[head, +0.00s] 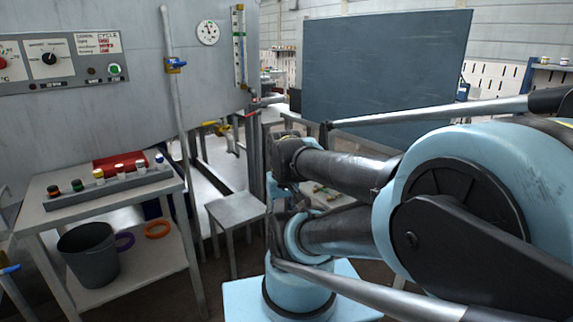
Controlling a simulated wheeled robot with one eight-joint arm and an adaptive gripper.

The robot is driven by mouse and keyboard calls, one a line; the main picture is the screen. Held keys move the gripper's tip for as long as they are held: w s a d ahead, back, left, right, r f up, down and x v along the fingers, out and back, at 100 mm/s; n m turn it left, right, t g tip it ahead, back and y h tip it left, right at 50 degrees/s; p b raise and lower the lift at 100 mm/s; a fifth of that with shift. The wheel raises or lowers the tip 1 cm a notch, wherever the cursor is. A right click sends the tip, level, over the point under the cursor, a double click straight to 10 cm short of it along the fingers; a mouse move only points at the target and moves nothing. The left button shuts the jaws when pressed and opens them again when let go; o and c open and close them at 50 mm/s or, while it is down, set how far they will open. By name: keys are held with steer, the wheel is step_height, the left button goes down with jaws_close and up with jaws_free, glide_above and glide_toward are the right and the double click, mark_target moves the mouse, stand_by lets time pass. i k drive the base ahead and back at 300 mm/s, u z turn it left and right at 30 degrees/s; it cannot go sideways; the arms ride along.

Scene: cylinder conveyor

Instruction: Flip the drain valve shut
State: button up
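I cannot tell for sure which fitting is the drain valve. In the head view, a valve with a blue lever (176,65) sits on an upright grey pipe (174,110) in front of the large grey tank (120,30), its lever lying roughly level. A small red lever (250,114) shows farther right, below the tank's edge and near a short grey pipe stub (268,100). Another blue lever (9,269) shows at the lower left edge. My blue and black arm fills the right side; I cannot make out its gripper.
A grey trolley (130,197) at left carries a rack of small capped bottles (108,183), with a dark bucket (88,252) and an orange ring (157,229) on its lower shelf. A grey stool (235,209) stands in the middle. A dark board (385,70) stands behind.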

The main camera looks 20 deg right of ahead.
mark_target(258, 110)
steer(key=z, duration=0.05)
steer(key=k, duration=0.6)
steer(key=z, duration=0.25)
steer(key=i, duration=1.65)
steer(key=u, duration=0.4)
